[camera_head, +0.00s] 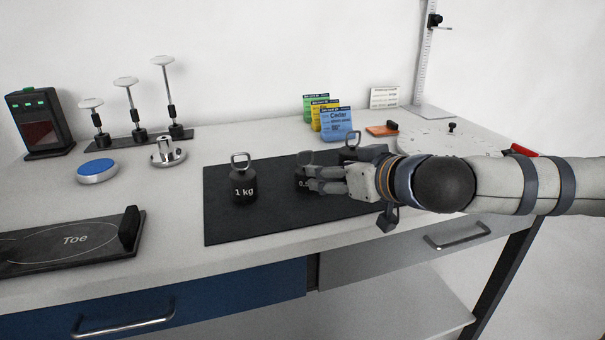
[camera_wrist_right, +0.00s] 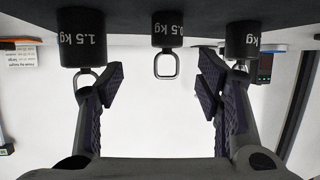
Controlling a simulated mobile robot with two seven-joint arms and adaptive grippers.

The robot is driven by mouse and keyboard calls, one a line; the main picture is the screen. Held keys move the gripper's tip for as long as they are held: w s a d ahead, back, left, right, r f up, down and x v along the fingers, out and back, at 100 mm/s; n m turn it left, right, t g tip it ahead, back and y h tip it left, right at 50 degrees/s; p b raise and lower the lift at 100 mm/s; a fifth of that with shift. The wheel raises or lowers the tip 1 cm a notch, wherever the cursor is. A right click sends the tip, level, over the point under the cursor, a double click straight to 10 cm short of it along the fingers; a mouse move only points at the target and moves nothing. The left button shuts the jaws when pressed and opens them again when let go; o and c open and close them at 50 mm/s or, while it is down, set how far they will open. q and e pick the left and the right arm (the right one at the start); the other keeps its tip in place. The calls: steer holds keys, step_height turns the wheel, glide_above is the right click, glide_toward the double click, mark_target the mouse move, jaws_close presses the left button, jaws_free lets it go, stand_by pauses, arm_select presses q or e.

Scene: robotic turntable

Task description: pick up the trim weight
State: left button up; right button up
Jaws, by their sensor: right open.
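Three dark weights with ring handles stand on a black mat (camera_head: 270,222). The weight marked 1 kg (camera_head: 243,190) is at the left in the head view. The weight marked 0.5 kg (camera_head: 302,184) is in the middle, partly hidden by my right gripper (camera_head: 313,180). The third weight (camera_head: 351,153) is mostly hidden behind the gripper; the wrist view shows it marked 1.5 kg (camera_wrist_right: 82,40). In the upside-down wrist view, the open right gripper (camera_wrist_right: 160,82) has the handle of the 0.5 kg weight (camera_wrist_right: 167,30) between its fingers, apart from both. My left gripper is out of view.
A black board marked Toe (camera_head: 75,239), a blue-topped disc (camera_head: 97,170) and a metal fixture (camera_head: 168,152) lie left of the mat. Coloured cards (camera_head: 337,124) stand behind it. A round white plate (camera_head: 440,137) is at the right. The mat's front left is clear.

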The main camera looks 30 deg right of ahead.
mark_target(305, 175)
steer(key=x, duration=0.4)
steer(key=shift+a+f, duration=0.2)
steer(key=shift+f, duration=0.05)
steer(key=x, duration=0.1)
steer(key=b+x, duration=0.1)
steer(key=x, duration=0.1)
steer(key=f+b+x, duration=0.1)
steer(key=x, duration=0.1)
steer(key=shift+a, duration=0.3)
steer(key=shift+w, duration=0.35)
steer(key=shift+r, duration=0.5)
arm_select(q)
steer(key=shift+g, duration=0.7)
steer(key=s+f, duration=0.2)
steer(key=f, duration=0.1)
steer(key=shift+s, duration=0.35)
arm_select(e)
jaws_close()
